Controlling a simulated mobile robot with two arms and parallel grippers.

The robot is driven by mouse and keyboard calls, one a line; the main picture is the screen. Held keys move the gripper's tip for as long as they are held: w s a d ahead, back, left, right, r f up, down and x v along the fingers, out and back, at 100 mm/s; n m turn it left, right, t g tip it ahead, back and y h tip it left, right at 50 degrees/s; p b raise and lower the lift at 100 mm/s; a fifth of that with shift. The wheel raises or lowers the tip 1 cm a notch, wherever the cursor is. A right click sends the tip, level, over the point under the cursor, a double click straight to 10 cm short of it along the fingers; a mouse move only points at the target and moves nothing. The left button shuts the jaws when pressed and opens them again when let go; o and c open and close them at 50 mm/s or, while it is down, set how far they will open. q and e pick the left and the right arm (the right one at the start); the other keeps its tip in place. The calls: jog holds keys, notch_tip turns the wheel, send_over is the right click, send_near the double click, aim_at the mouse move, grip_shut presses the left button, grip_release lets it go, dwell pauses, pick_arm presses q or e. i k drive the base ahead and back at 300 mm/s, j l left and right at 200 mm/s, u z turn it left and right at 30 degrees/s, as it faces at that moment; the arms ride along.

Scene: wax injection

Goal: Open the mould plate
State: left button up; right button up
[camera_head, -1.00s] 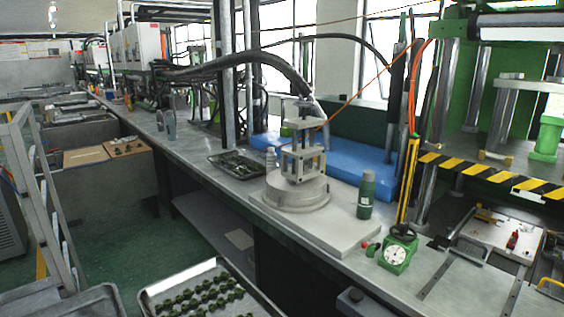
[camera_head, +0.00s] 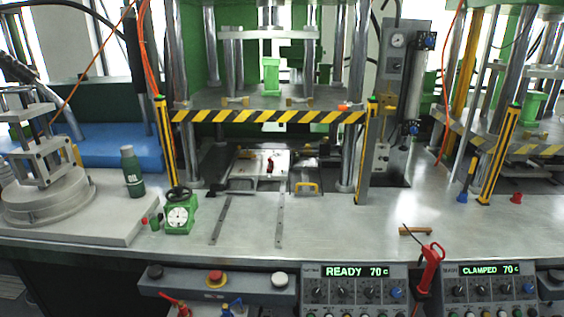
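The mould plate (camera_head: 246,165) lies low inside the green press, below the yellow-and-black striped bar. It looks like a pale flat plate with a small red item (camera_head: 270,165) on it. A yellow handle (camera_head: 307,187) sits at the front right beside it. Whether the mould is open or shut is too small to tell. Neither of my grippers is in view.
Two rails (camera_head: 218,220) run across the bench before the press. A green dial timer (camera_head: 179,214) and oil bottle (camera_head: 132,172) stand left. Control panels (camera_head: 355,290) read READY and CLAMPED. A red-handled tool (camera_head: 429,265) stands between them. A second press is at right.

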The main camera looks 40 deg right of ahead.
aim_at(241, 175)
jog(key=z, duration=0.95)
jog(key=k+j+z, duration=0.1)
jog(key=z, duration=0.15)
jog(key=k, duration=0.1)
